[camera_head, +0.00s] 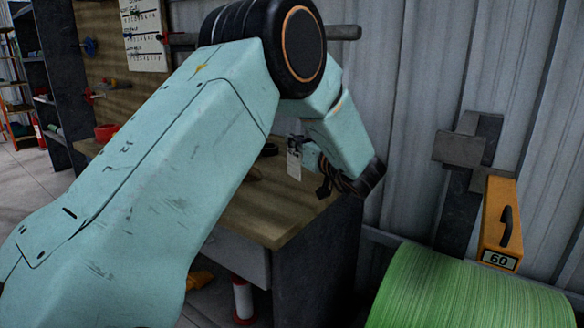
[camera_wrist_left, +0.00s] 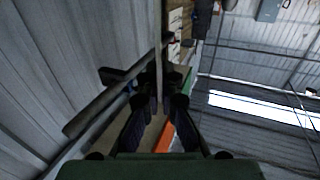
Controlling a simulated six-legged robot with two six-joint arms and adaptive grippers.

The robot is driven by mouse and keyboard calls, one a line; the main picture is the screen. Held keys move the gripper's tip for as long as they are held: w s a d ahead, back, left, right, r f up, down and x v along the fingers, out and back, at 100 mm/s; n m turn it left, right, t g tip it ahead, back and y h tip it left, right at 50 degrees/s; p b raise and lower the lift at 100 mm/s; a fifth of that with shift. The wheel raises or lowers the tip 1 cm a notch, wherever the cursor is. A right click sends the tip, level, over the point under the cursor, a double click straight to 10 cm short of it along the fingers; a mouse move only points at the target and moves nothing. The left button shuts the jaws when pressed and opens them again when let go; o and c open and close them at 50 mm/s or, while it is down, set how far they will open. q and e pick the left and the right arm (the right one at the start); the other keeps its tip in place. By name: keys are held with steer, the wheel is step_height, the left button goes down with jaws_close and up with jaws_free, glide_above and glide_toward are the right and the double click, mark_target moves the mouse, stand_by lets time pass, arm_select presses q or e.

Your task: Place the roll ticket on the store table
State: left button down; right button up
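The roll ticket (camera_head: 294,160) is a small white tag with dark print, hanging upright above the store table. My left gripper (camera_head: 303,153) is shut on it. In the left wrist view the ticket shows edge-on as a thin pale strip (camera_wrist_left: 158,60) between the two dark fingers of the gripper (camera_wrist_left: 159,100). The store table (camera_head: 258,217) has a brown wooden top and dark grey sides, and stands against the wall. My left arm hides much of its top. I cannot tell the exact height of the ticket above it. My right gripper is not in view.
A board with a paper sheet (camera_head: 143,35) stands behind. A green roll (camera_head: 470,292) and a yellow block marked 60 (camera_head: 500,225) are at right.

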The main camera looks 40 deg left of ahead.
mark_target(295, 160)
arm_select(q)
step_height(295, 160, down, 5)
steer(key=shift+r+b, duration=0.2)
steer(key=shift+b, duration=0.75)
steer(key=shift+s, duration=0.1)
steer(key=shift+f, duration=0.1)
steer(key=c, duration=1.6)
jaws_free()
steer(key=shift+o, duration=0.4)
